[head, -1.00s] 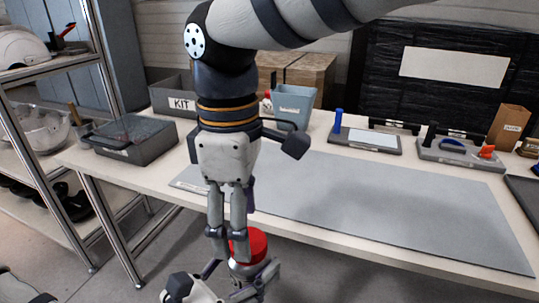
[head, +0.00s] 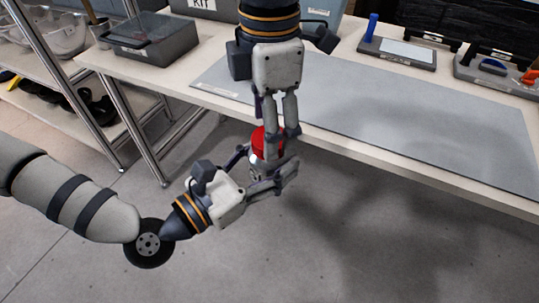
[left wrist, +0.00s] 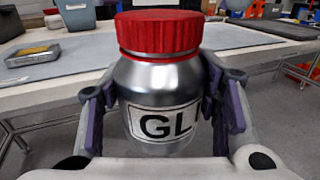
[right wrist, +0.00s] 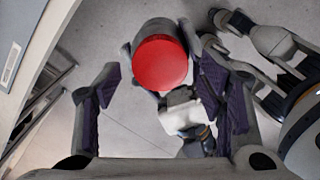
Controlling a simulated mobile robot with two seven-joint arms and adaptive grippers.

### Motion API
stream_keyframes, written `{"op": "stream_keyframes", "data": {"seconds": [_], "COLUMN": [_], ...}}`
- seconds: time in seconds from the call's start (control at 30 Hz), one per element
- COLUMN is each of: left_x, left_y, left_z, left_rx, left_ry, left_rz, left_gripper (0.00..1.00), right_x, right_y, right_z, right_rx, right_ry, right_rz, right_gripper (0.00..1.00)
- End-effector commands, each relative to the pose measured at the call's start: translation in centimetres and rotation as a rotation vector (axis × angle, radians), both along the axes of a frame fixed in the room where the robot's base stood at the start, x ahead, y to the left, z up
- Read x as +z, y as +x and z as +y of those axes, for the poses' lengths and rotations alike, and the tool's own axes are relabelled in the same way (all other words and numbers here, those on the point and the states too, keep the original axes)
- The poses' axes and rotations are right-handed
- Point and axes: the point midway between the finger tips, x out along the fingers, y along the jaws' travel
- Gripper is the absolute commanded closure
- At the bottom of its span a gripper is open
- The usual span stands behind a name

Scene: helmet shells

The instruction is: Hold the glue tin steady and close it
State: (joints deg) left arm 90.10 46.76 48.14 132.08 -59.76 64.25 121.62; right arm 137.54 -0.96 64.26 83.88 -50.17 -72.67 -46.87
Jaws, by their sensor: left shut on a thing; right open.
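The glue tin (left wrist: 155,105) is a silver can with a "GL" label and a ribbed red lid (left wrist: 158,35). The lid sits level on its neck; I cannot tell how tight it is. My left gripper (left wrist: 160,110) is shut around the tin's body and holds it upright in front of the table. In the head view the tin's red lid (head: 258,142) is partly hidden by my right fingers. My right gripper (head: 277,128) points down over the tin. In the right wrist view, my right gripper (right wrist: 155,85) is open, with the round lid top (right wrist: 160,62) beyond and between its fingers.
The table carries a grey mat (head: 370,110), a grey box with a clear lid (head: 150,42) and a tray with a blue upright piece (head: 398,52). A shelf rack with a clear bowl (head: 55,35) stands left. Open floor (head: 350,240) lies below.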

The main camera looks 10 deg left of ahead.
Motion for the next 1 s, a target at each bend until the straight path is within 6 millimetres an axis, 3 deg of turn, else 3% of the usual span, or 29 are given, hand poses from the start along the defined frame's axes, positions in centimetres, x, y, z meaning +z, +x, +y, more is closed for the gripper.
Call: {"op": "stream_keyframes", "data": {"seconds": [0.2,0.47,0.7,0.87,1.0], "left_x": [0.1,0.1,0.1,0.1,0.1], "left_y": [0.0,0.0,0.0,0.0,0.0], "left_z": [0.0,0.0,0.0,0.0,0.0], "left_rx": [0.0,0.0,0.0,0.0,0.0], "left_ry": [-0.001,0.0,-0.001,-0.001,-0.001], "left_rz": [-0.001,-0.001,-0.002,-0.002,-0.002], "left_gripper": [1.0,1.0,1.0,1.0,1.0], "right_x": [-1.6,-1.7,-1.7,-1.7,-1.7], "right_y": [0.0,0.0,0.0,0.0,0.0], "right_z": [0.0,0.0,0.0,0.0,-0.1], "right_rx": [0.0,-0.001,-0.001,-0.017,-0.338], "right_ry": [0.0,0.0,0.0,-0.001,-0.005], "right_rz": [-0.001,-0.001,-0.001,-0.002,-0.007], "right_gripper": [0.37,0.37,0.88,0.88,0.88]}}
